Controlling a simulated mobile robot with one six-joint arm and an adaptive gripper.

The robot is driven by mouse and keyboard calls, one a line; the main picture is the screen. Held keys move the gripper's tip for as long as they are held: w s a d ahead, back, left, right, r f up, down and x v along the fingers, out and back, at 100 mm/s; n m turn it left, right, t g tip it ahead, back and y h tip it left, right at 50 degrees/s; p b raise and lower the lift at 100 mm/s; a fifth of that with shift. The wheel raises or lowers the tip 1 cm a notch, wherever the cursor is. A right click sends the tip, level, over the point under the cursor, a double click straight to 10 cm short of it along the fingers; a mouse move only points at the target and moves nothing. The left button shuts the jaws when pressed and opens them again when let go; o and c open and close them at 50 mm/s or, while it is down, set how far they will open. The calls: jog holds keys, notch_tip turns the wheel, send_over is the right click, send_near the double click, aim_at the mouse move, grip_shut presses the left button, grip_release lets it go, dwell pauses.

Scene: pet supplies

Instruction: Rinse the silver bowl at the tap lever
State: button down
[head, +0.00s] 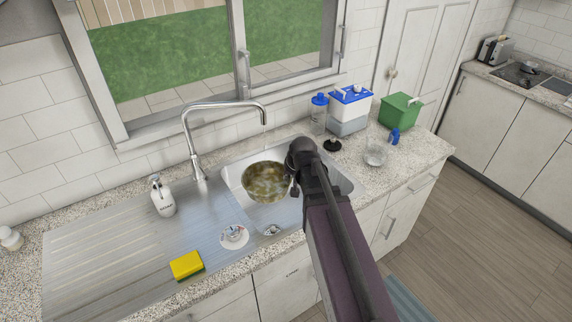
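The silver bowl (266,184) is in the sink basin (233,173), its inside stained brown and green. It is roughly below the spout of the tall curved tap (188,130). A faint thin line below the spout may be water. A small metal fitting (271,230) at the sink's front edge may be the tap lever; I cannot tell for sure. My gripper (292,188) is at the bowl's right rim. My wrist hides most of it, so its fingers and any contact with the bowl are unclear.
A yellow sponge (186,264), a white round dish (234,237) and a soap dispenser (162,196) are on the left drainer. A blue-lidded container (349,110), a green box (400,110) and a glass jar (376,156) stand right of the sink. The window is behind.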

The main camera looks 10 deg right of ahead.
jog(key=shift+s+a+r+p, duration=0.2)
jog(key=shift+a+r+p, duration=0.25)
jog(key=shift+a+r, duration=0.25)
jog(key=shift+s+a+r+p, duration=0.2)
jog(key=shift+a+r+p, duration=0.3)
jog(key=shift+r, duration=0.25)
jog(key=shift+w, duration=0.15)
jog(key=w+d+f+b, duration=0.2)
jog(key=w+f+b, duration=0.1)
jog(key=w, duration=1)
jog(key=shift+w+d, duration=0.2)
jog(key=shift+w, duration=0.05)
jog(key=shift+s+d, duration=0.1)
jog(key=shift+d, duration=0.55)
dwell(0.6)
jog(key=shift+a, duration=0.25)
dwell(0.5)
jog(key=shift+a, duration=0.3)
jog(key=shift+a, duration=0.1)
dwell(0.6)
